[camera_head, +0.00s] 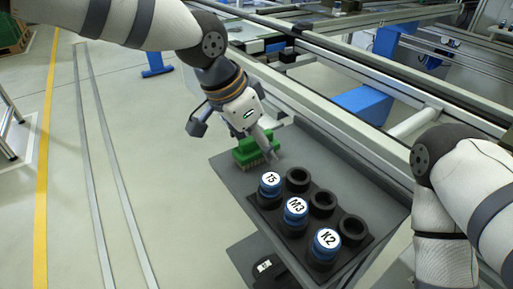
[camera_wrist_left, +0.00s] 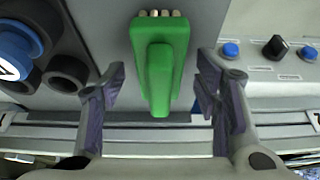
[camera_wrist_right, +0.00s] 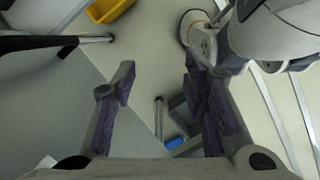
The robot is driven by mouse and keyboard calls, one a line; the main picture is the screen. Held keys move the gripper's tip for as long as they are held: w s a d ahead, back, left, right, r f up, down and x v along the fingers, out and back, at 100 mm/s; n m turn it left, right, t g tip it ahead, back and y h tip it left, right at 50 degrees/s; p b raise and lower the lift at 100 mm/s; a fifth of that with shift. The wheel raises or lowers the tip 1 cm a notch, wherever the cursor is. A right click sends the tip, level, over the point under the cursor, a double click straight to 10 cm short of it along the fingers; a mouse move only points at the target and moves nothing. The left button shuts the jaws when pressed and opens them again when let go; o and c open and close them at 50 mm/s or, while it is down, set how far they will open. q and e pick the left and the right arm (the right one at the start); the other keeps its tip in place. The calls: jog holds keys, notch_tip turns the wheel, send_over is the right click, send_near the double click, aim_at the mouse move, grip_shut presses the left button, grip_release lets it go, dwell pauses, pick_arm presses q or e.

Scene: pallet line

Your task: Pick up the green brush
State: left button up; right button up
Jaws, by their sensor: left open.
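The green brush (camera_head: 249,151) lies on the far left corner of the grey table top, its pale bristles facing the front in the head view. In the left wrist view the green brush (camera_wrist_left: 159,62) sits between the spread fingers, with gaps on both sides. My left gripper (camera_head: 268,146) is open at the brush, and its fingers partly cover it in the head view; in the left wrist view the gripper (camera_wrist_left: 160,95) touches nothing. My right gripper (camera_wrist_right: 160,95) is open and empty in the right wrist view, away from the brush.
A black holder (camera_head: 283,228) with several round sockets stands beside the brush on the grey table (camera_head: 228,168). Blue-capped pieces marked T5 (camera_head: 270,184), M3 (camera_head: 295,208) and K2 (camera_head: 326,243) fill its left row. Conveyor rails (camera_head: 330,85) run behind the table. A yellow bin (camera_wrist_right: 108,8) shows in the right wrist view.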

pick_arm(q)
jog(key=shift+r, duration=0.15)
jog(key=c, duration=1.3)
jog(key=shift+o, duration=0.2)
jog(key=shift+r, duration=0.45)
jog(key=r, duration=0.3)
jog(key=shift+s+a+r, duration=0.1)
jog(key=shift+s+r, duration=0.15)
jog(key=shift+s, duration=0.05)
jog(key=s+a+r+p, duration=0.1)
jog(key=s+r, duration=0.3)
jog(key=s, duration=0.2)
jog(key=s+a+r+p, duration=0.1)
jog(key=s+a+r, duration=0.1)
jog(key=s+r, duration=0.2)
jog(key=shift+s+a+r, duration=0.25)
jog(key=shift+s+r, duration=0.05)
jog(key=shift+s, duration=1.2)
pick_arm(e)
jog(key=shift+t, duration=0.7)
jog(key=shift+w+r, duration=1.45)
jog(key=shift+w, duration=0.1)
